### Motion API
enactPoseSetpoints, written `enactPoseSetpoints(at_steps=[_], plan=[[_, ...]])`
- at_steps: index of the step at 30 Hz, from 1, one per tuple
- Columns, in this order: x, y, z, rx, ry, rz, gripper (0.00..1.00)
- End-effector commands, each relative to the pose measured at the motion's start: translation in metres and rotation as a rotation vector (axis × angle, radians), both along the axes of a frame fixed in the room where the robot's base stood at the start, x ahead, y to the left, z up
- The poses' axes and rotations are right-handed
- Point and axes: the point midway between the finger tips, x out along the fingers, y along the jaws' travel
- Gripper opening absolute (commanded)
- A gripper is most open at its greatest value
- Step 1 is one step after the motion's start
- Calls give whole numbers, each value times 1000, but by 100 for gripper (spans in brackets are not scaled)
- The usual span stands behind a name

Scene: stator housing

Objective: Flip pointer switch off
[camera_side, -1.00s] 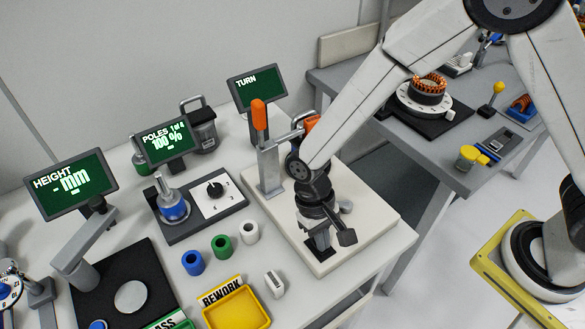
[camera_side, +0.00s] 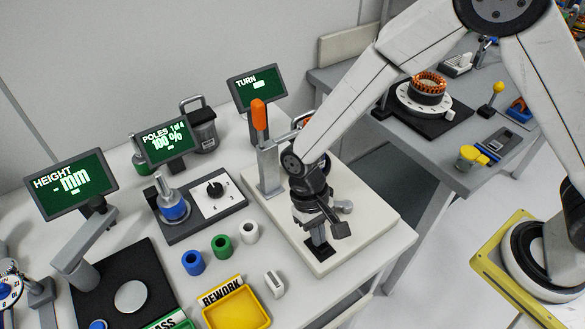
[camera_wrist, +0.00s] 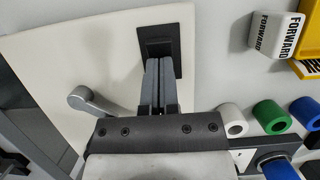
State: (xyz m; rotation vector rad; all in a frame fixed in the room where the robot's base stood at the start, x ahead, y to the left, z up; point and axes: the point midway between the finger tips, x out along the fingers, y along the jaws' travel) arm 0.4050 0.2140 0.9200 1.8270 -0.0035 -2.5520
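The pointer switch (camera_side: 214,189) is a small black knob on a white marked plate, at the right of the dark pole-check base. The exact direction of its pointer is too small to read. My gripper (camera_side: 318,237) is to the right of the switch, apart from it, pointing down over the pale fixture plate. In the wrist view my gripper (camera_wrist: 160,65) shows its two grey fingers side by side with no clear gap, above a black square pad (camera_wrist: 166,38). They look shut, with nothing visible between them. The knob itself does not show in the wrist view.
A blue-ringed metal post (camera_side: 172,207) stands left of the switch. Blue, green and white rings (camera_side: 249,231) lie in front. An orange-handled clamp (camera_side: 260,130) stands behind my gripper. The POLES display (camera_side: 166,140) reads 100 %. A yellow REWORK tray (camera_side: 237,306) is at the front.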

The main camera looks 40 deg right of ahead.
Motion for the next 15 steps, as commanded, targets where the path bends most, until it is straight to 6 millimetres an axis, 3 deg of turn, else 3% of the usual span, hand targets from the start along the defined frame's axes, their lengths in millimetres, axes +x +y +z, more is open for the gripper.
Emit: enactPoseSetpoints(at_steps=[8,15], plan=[[4,-2,-3,0,-14,-2,0],[8,-1,10,2,-13,-2,0]])
